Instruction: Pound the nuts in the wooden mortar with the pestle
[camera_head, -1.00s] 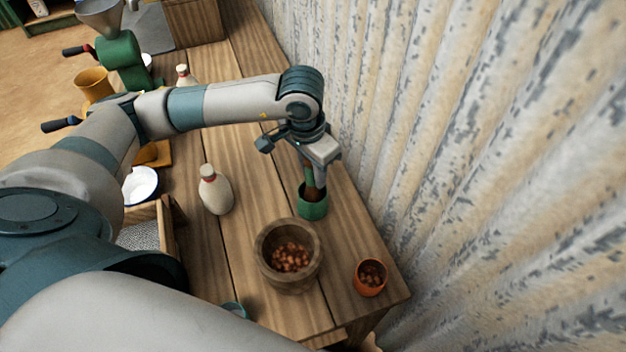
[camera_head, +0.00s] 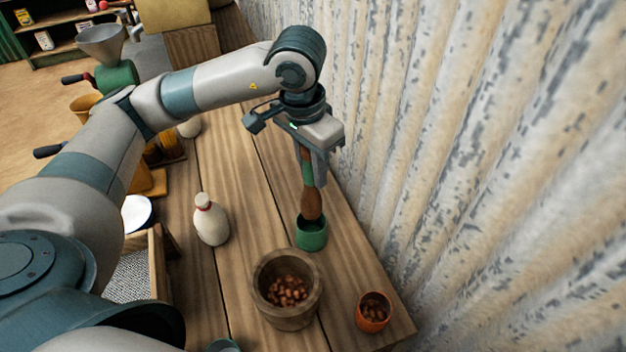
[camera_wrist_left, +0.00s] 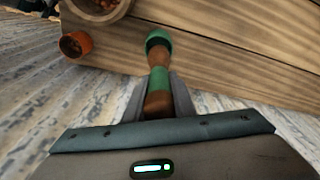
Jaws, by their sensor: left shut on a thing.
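The wooden mortar (camera_head: 262,290) stands on the table with brown nuts (camera_head: 288,291) inside; its rim also shows at the top of the left wrist view (camera_wrist_left: 112,18). My left gripper (camera_head: 308,160) is shut on the pestle (camera_head: 312,203), a brown wooden tool with a green band. The pestle hangs upright, its lower end at the mouth of a green cup (camera_head: 311,238), behind the mortar. In the left wrist view the pestle (camera_wrist_left: 158,85) runs from between the fingers to the green cup. My right gripper is not in view.
An orange cup (camera_head: 373,315) with nuts stands right of the mortar near the table edge. A white bottle (camera_head: 211,222) stands to the left. A corrugated wall (camera_head: 450,150) bounds the right side. A green grinder (camera_head: 116,76) stands at the far left.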

